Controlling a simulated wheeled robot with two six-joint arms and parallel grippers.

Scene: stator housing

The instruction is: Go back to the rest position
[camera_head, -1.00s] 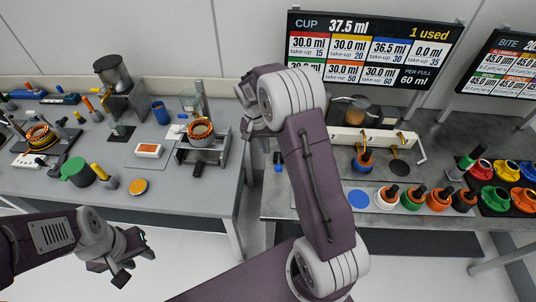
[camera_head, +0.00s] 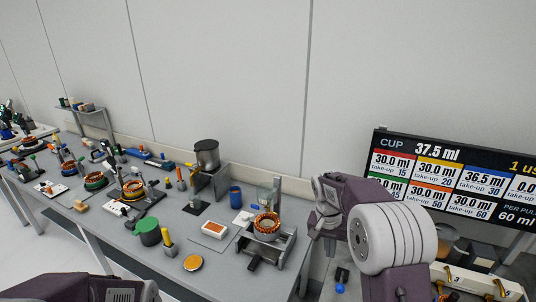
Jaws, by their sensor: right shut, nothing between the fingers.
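My right arm rises at the right of the head view, a purple and grey arm bent at its elbow. Its gripper (camera_head: 318,224) hangs at the right end of the grey workbench (camera_head: 150,258), partly hidden by its own wrist; it is shut and empty. Only a purple link of my left arm shows at the bottom left edge; the left gripper is out of the picture.
A stator with copper windings (camera_head: 267,224) sits in a metal fixture near the right gripper. A hopper (camera_head: 207,155), blue cup (camera_head: 235,196), green-capped pot (camera_head: 147,232) and orange disc (camera_head: 193,263) stand on the bench. A display board (camera_head: 450,180) stands at right.

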